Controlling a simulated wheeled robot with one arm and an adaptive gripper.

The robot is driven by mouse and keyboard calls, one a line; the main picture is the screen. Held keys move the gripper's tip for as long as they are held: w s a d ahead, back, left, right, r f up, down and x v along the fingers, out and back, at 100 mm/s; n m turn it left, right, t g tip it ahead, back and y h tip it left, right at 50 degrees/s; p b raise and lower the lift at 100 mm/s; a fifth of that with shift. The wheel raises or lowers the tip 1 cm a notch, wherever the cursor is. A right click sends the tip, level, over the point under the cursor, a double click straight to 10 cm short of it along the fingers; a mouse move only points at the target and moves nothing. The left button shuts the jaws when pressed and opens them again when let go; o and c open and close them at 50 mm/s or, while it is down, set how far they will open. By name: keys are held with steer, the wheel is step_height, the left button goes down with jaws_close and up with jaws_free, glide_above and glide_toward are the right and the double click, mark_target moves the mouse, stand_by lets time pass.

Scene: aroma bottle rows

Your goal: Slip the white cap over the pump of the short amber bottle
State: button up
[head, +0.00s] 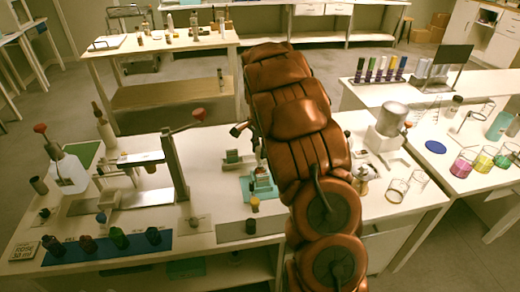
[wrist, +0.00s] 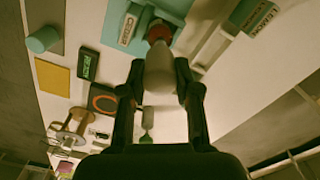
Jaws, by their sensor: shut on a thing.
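In the wrist view my gripper (wrist: 160,75) has its two dark fingers on either side of a pale, tapered piece (wrist: 160,78), which looks like the white cap. A round red-brown thing (wrist: 158,32) lies just beyond the pale piece, over a teal surface. It may be the short amber bottle, but most of it is hidden; I cannot tell whether the two touch. In the head view my brown arm hides the gripper and the cap. A teal tray (head: 246,193) shows just left of the arm, with small items on it.
A blue mat (head: 75,255) with several dark bottles lies at the front left. A press stand (head: 172,165) with a red knob stands left of the arm. A grey-topped device (head: 391,120) and glass beakers (head: 397,190) stand to the right.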

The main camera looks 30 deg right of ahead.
mark_target(260, 160)
steer(key=shift+f+b, duration=1.25)
steer(key=shift+f, duration=1.35)
stand_by(2.6)
steer(key=o, duration=1.3)
steer(key=shift+r, duration=0.15)
steer(key=shift+r+p, duration=0.7)
steer(key=shift+r, duration=2.7)
